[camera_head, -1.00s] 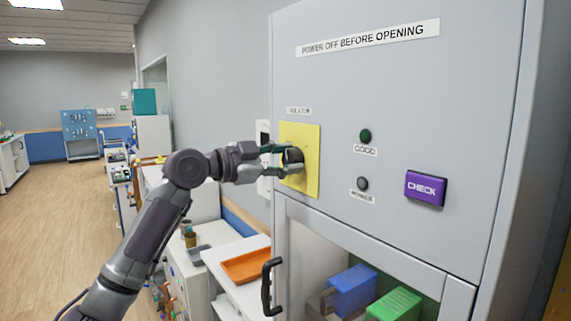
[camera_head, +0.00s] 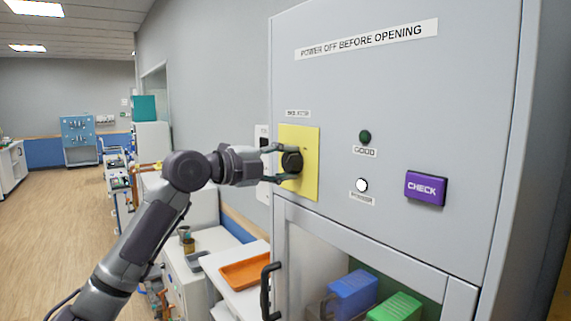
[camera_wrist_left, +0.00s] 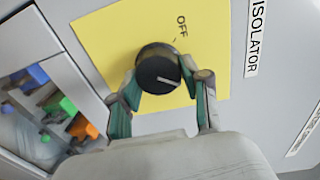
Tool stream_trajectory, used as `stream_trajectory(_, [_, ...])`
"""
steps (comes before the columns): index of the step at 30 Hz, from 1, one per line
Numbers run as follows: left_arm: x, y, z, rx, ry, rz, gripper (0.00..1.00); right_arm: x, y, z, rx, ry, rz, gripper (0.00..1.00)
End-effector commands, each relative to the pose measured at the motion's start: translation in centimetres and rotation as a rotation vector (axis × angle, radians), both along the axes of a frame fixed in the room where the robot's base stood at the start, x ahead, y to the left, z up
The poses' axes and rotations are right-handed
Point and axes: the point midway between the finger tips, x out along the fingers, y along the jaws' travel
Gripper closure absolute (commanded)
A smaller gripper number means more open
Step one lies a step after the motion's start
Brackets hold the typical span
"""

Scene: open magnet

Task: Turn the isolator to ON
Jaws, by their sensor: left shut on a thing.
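The isolator is a round black knob (camera_head: 292,161) on a yellow plate (camera_head: 311,161) on the grey cabinet front. It also shows in the left wrist view (camera_wrist_left: 153,66), with a white pointer line on its face. The line does not point at the word OFF (camera_wrist_left: 181,27) printed on the plate; no ON mark is readable. My left gripper (camera_head: 286,162) is shut on the knob, one finger above and one below in the head view. In the wrist view its fingers (camera_wrist_left: 158,88) sit on either side of the knob. My right gripper is not in view.
A green lamp (camera_head: 365,138) looks dark, and a lamp below it (camera_head: 362,185) glows white. A purple CHECK button (camera_head: 425,188) is to their right. Below is a window with blue and green boxes and a black handle (camera_head: 266,291). An orange tray (camera_head: 246,272) lies on the left.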

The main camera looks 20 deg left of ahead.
Motion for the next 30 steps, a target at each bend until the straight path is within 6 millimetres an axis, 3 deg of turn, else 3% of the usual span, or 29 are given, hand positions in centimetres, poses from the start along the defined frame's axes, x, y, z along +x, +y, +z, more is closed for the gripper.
stream_trajectory(10, [-0.03, -0.03, -0.09, 0.114, -0.088, 0.0, 0.88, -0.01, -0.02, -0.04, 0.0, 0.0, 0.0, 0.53])
stream_trajectory(27, [-0.02, -0.06, -0.16, 0.138, -0.105, 0.0, 0.88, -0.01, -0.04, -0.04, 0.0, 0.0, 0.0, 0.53])
stream_trajectory(28, [-0.02, -0.06, -0.16, 0.138, -0.105, 0.0, 0.48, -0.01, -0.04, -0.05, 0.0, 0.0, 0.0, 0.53])
stream_trajectory(30, [-0.02, -0.05, -0.16, 0.137, -0.104, 0.0, 0.37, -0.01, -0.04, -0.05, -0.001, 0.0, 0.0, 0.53])
